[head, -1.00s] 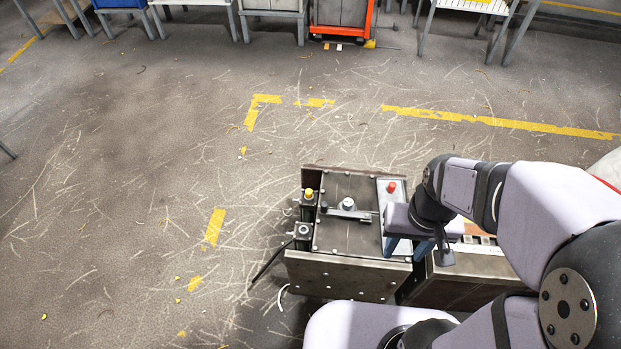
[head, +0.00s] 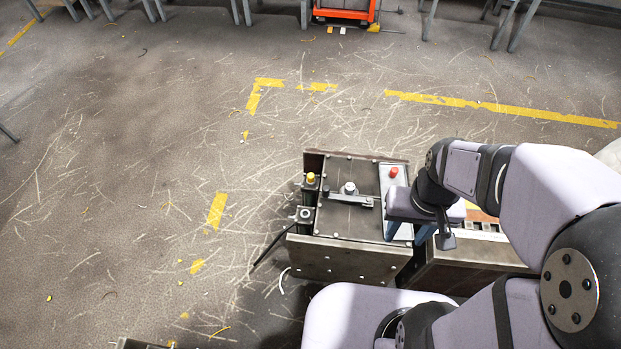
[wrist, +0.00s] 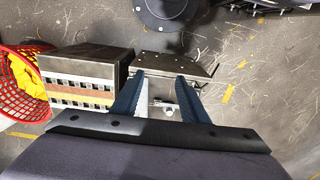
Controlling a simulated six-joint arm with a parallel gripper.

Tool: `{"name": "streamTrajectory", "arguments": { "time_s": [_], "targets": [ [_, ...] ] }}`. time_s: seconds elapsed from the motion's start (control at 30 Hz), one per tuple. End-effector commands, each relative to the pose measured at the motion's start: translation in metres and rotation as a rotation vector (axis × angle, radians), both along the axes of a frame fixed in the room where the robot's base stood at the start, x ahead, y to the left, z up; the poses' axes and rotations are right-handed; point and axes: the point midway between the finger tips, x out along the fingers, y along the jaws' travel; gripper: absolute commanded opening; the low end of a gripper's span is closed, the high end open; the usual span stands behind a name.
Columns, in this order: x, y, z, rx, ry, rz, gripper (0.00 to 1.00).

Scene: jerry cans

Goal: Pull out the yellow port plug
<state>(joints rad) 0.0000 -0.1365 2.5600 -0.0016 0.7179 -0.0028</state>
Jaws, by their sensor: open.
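The yellow port plug (head: 311,178) sits upright in a dark fitting on the left side of a worn metal box (head: 340,222) on the floor. My gripper (head: 407,232) is at the box's right side, beside the panel with a red plug (head: 393,172), well to the right of the yellow plug. The box's top (wrist: 170,63) shows beyond the fingers there. I cannot make out the yellow plug in the wrist view.
A black lever (head: 272,246) sticks out at the box's lower left. A metal crate with slots (wrist: 85,75) stands beside the box, and a red basket (wrist: 22,80) beyond it. A grey lever with a knob (head: 350,190) lies on the box top. The floor at left is open.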

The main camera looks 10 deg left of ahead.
Motion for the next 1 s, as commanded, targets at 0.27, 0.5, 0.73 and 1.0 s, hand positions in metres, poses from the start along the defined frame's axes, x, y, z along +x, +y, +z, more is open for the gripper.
{"name": "streamTrajectory", "arguments": {
  "time_s": [0.27, 0.5, 0.73, 1.0],
  "targets": [
    [0.002, 0.000, -0.002, 0.000, -0.001, 0.001, 0.32],
    [0.042, 0.009, -0.033, -0.004, -0.032, 0.025, 0.32],
    [0.128, 0.037, -0.095, -0.009, -0.102, 0.076, 0.32],
    [0.229, 0.092, -0.182, -0.001, -0.198, 0.138, 0.32]
  ]
}}
